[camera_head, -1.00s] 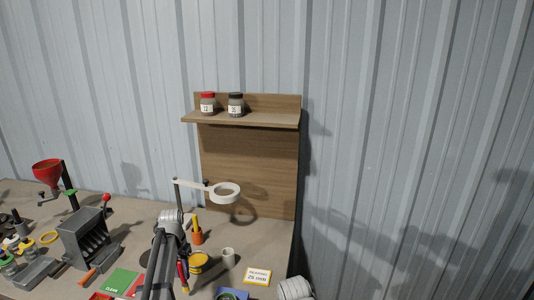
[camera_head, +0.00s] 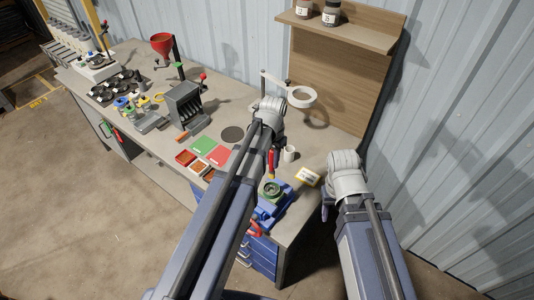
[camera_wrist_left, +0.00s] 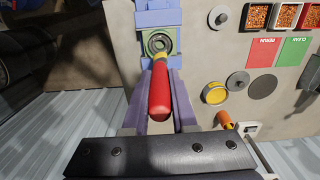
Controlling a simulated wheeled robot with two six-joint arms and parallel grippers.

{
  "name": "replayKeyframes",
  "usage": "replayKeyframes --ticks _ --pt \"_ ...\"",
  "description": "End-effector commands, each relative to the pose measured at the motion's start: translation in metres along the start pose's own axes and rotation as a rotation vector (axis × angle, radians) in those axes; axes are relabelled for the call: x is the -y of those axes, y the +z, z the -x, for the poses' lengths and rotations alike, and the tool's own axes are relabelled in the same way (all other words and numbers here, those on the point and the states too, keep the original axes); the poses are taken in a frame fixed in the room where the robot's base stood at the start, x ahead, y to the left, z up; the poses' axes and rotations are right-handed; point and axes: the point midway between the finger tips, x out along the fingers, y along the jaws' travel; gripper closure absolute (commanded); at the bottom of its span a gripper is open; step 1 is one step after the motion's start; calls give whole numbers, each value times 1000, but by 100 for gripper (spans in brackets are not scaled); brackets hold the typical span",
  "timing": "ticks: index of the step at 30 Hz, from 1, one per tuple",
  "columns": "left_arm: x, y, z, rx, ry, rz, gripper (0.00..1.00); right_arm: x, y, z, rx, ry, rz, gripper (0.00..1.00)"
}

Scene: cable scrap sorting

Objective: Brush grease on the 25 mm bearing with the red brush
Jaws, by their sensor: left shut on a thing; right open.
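My left gripper (camera_wrist_left: 160,85) is shut on the red brush (camera_wrist_left: 160,95), with its handle between the purple fingers in the left wrist view. The brush's yellow collar points at the bearing (camera_wrist_left: 159,43), a ring seated in a green holder on a blue vise. I cannot tell whether the bristles touch it. In the head view, the red brush (camera_head: 271,163) hangs from my left gripper (camera_head: 271,152) just above the bearing (camera_head: 271,188) on the blue vise (camera_head: 267,213). My right gripper (camera_head: 326,203) is open at the table's right edge, partly hidden by its wrist.
A grease tin (camera_wrist_left: 214,93) and an orange brush holder (camera_wrist_left: 226,119) stand beside the vise. Green (camera_head: 203,146) and red mats lie left.

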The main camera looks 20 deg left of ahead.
Motion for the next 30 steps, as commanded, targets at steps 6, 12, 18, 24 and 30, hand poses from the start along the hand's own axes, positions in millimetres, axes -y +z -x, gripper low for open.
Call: replayKeyframes --ticks 6,12,18,24,30 --pt "-1 0 0 0 0 -1 100 0 0 0 0 0 0 50" --pt "-1 0 -8 0 0 -1 100 1 -1 -8 0 0 -1 50" --pt "-1 0 -26 0 0 -1 100 2 -2 -26 -1 0 -2 50" --pt "-1 0 -47 0 0 -1 100 4 -3 -47 -2 0 -3 50" --pt "-1 0 -59 0 0 -1 100 6 -4 -59 -3 0 -4 50"
